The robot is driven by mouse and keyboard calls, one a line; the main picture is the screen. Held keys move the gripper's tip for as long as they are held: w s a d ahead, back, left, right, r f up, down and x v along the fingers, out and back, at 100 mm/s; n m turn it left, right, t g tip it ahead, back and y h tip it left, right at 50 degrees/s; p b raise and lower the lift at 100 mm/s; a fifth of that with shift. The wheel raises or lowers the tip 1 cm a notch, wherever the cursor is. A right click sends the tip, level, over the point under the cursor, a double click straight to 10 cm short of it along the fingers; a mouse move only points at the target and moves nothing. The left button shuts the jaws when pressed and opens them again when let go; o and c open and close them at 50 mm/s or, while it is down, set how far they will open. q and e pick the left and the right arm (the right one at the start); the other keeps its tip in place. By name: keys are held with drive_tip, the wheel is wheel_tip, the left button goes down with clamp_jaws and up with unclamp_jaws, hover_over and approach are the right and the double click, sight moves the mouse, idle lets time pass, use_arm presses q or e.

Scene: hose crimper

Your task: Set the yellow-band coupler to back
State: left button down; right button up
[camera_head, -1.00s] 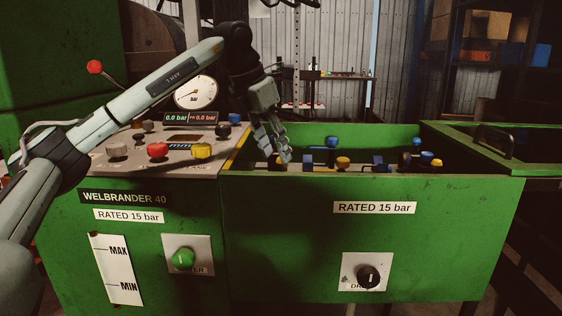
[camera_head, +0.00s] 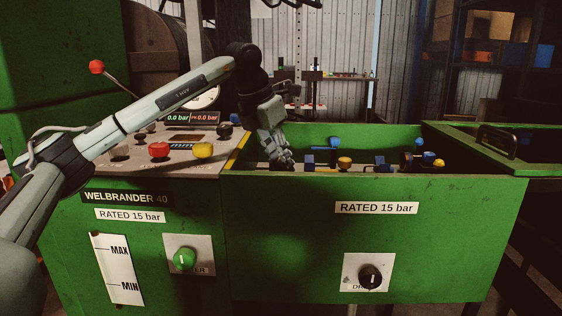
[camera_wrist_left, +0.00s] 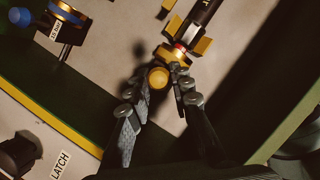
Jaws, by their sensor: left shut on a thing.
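My left gripper (camera_head: 282,164) reaches down into the green tank at its left end in the head view. In the left wrist view my left gripper (camera_wrist_left: 163,82) has its two fingers on either side of a round yellow knob and is shut on it. The knob (camera_wrist_left: 157,78) sits beside a gold collar with a red ring on a dark rod with yellow parts, which I take as the yellow-band coupler (camera_wrist_left: 173,56). In the head view my gripper hides this coupler. Which way the coupler is set cannot be told. My right gripper is not in view.
Several blue and yellow fittings stand along the green tank (camera_head: 375,235), including a yellow-capped one (camera_head: 345,162). The control panel with red (camera_head: 159,149) and yellow (camera_head: 203,150) knobs is left. A blue-banded fitting (camera_wrist_left: 67,18) shows in the wrist view.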

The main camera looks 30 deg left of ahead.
use_arm(q)
drive_tip(key=shift+a, duration=0.1)
drive_tip(key=s+a, duration=0.1)
drive_tip(key=a, duration=0.1)
drive_tip(key=shift+s+a, duration=0.35)
drive_tip(key=c, duration=1.4)
unclamp_jaws()
drive_tip(key=shift+s+a, duration=0.1)
drive_tip(key=shift+a, duration=0.05)
drive_tip(key=shift+r, duration=0.15)
